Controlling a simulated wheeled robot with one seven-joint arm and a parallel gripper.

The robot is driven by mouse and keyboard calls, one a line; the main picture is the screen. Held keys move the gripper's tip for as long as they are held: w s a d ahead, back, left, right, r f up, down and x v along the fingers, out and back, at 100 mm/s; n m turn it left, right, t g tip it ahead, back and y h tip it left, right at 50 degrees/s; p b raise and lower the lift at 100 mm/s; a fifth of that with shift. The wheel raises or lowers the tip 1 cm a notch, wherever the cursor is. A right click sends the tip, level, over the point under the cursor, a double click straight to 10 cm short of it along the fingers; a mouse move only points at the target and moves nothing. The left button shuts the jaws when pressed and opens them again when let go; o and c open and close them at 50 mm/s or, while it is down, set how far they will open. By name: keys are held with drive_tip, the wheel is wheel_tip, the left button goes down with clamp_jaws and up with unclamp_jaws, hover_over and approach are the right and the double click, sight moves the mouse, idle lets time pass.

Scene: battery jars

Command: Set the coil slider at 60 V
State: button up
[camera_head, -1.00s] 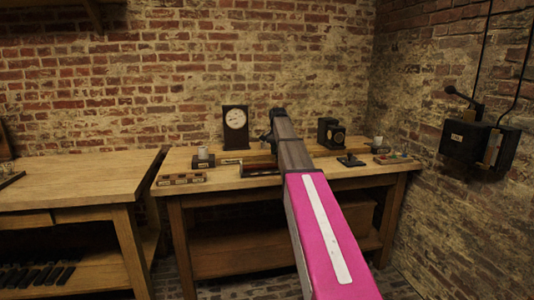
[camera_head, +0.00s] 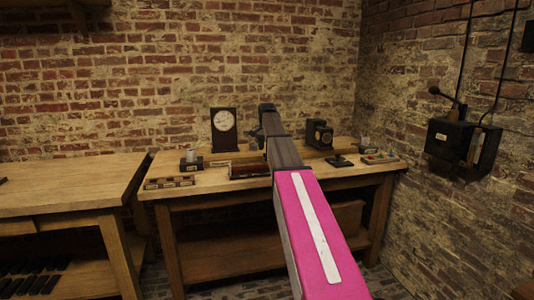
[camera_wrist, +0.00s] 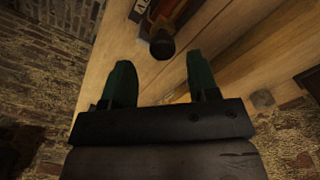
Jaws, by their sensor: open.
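The coil unit (camera_head: 250,171), a low dark tray-like box with a reddish inside, sits at the front of the bench top beside my arm. In the wrist view, a dark-framed piece with a copper-red part (camera_wrist: 172,14) shows at the top, with a round black knob (camera_wrist: 162,46) at its near end. It looks like the coil and its slider. My gripper (camera_wrist: 162,80) is open, with two green fingers apart and nothing between them. The knob lies beyond the gap between the fingertips. In the head view the fingers are not clear. No voltage scale is readable.
On the bench (camera_head: 215,186) stand a dial gauge (camera_head: 224,120), a black boxy device (camera_head: 319,133), a small key-like piece (camera_head: 339,161), a jar (camera_head: 190,156) and a low tray (camera_head: 169,182). A lever switch box (camera_head: 447,139) hangs on the right wall. Another bench (camera_head: 70,180) is at left.

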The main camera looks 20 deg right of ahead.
wheel_tip(320, 180, up, 8)
idle(0.5)
